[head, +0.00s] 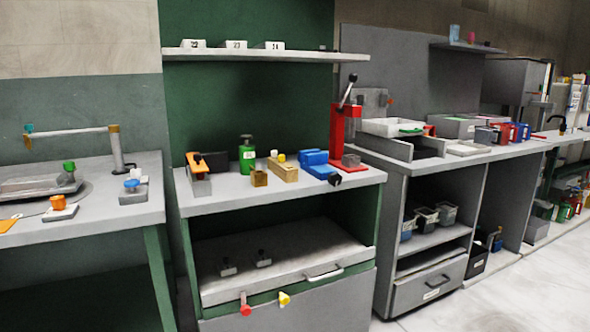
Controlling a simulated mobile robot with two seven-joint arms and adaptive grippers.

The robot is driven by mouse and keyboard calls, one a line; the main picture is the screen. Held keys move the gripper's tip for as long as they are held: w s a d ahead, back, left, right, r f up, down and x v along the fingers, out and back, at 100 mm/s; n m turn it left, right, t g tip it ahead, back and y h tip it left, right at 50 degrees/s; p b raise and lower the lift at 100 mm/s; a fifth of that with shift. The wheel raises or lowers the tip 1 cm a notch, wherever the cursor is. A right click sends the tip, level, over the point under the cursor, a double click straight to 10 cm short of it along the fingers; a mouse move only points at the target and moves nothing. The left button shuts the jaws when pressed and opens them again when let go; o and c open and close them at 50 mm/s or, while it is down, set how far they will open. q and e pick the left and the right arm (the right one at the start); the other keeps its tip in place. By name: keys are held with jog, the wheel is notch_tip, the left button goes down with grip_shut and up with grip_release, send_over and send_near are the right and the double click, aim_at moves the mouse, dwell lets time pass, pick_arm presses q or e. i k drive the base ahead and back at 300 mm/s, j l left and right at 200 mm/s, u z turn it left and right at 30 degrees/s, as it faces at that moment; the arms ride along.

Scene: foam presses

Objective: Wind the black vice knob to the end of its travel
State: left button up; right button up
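A blue vice (316,164) sits on the grey top of the middle bench. A black knob (335,180) shows at its front right end, close to the bench's front edge. The knob is small here, and how far it is wound cannot be told. Neither my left gripper nor my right gripper is in view.
A red lever press (344,135) stands right behind the vice. A tan block (284,171), a small brass block (259,178), a green bottle (247,156) and an orange-and-black tool (203,165) stand to the left. The bench's front strip (250,201) is mostly clear.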

aim_at(334, 179)
jog(key=i+l+u, duration=0.15)
jog(key=l, duration=0.2)
jog(key=i+l+u, duration=0.3)
jog(key=l, duration=0.4)
jog(key=i+l, duration=0.15)
jog(key=l, duration=0.2)
jog(key=i+l, duration=0.1)
jog(key=l, duration=0.25)
jog(key=i+l+u, duration=0.1)
jog(key=l, duration=0.25)
jog(key=i, duration=0.05)
